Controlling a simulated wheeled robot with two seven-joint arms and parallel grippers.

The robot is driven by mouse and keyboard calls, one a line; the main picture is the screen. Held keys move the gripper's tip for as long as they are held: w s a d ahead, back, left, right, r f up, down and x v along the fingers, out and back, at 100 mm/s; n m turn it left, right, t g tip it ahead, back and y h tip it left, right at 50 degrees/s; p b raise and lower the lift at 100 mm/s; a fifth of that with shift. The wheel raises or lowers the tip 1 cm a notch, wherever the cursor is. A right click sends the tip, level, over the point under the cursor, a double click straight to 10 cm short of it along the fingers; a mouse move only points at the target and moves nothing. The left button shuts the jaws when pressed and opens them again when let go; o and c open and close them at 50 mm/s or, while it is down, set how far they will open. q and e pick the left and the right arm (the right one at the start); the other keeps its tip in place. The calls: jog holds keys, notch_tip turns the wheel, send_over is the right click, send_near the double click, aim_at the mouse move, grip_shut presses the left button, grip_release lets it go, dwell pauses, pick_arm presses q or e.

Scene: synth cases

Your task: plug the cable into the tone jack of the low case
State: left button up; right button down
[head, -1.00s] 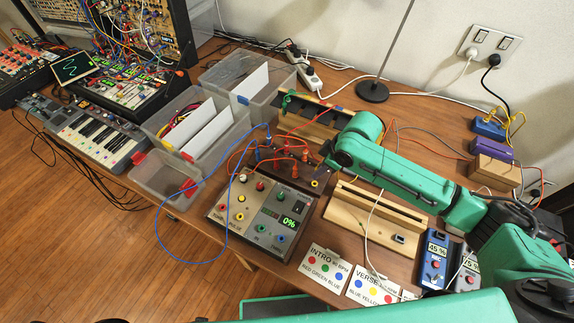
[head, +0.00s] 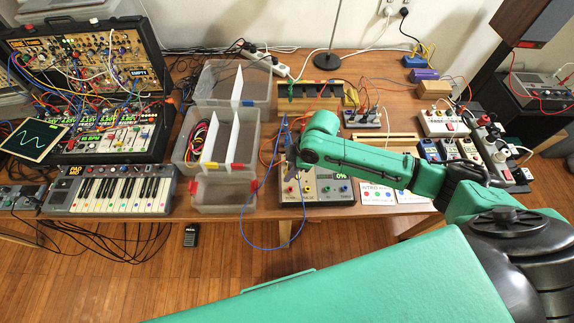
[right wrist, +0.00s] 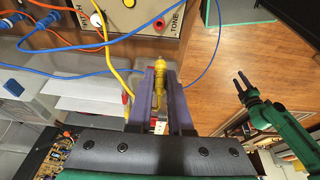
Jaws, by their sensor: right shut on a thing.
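The low case (head: 318,196) is a beige panel with knobs, jacks and a display reading 0%, near the table's front edge. My right gripper (head: 288,165) is over its back left part in the head view. In the right wrist view my right gripper (right wrist: 160,85) is shut on a yellow plug (right wrist: 158,88), which points at the case face.
Blue, orange and yellow cables hang around the case. Clear bins (head: 222,190) stand to its left, a wooden rail (head: 385,138) behind right and cards (head: 378,194) at right. A keyboard (head: 112,190) and modular rack (head: 95,70) stand farther left.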

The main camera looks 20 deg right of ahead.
jog(key=shift+f+b, duration=0.3)
jog(key=shift+f, duration=0.05)
jog(key=f+b, duration=0.1)
jog(key=d+f+b, duration=0.2)
jog(key=f+b, duration=0.1)
jog(key=shift+w, duration=0.25)
jog(key=shift+s+a+f, duration=0.1)
jog(key=shift+a+f, duration=0.1)
jog(key=shift+a, duration=0.25)
jog(key=shift+f+b, duration=0.25)
jog(key=shift+b, duration=0.1)
jog(key=shift+f, duration=0.3)
pick_arm(q)
jog(key=f, duration=0.1)
jog(key=d+f, duration=0.1)
jog(key=f, duration=0.1)
jog(key=d+f, duration=0.1)
jog(key=f, duration=0.1)
jog(key=shift+w+d+f, duration=0.1)
jog(key=shift+w+d, duration=0.05)
jog(key=shift+d, duration=0.05)
pick_arm(e)
jog(key=shift+d, duration=0.25)
pick_arm(q)
jog(key=shift+d, duration=0.1)
pick_arm(e)
jog(key=shift+a, duration=0.15)
pick_arm(q)
jog(key=shift+r, duration=0.3)
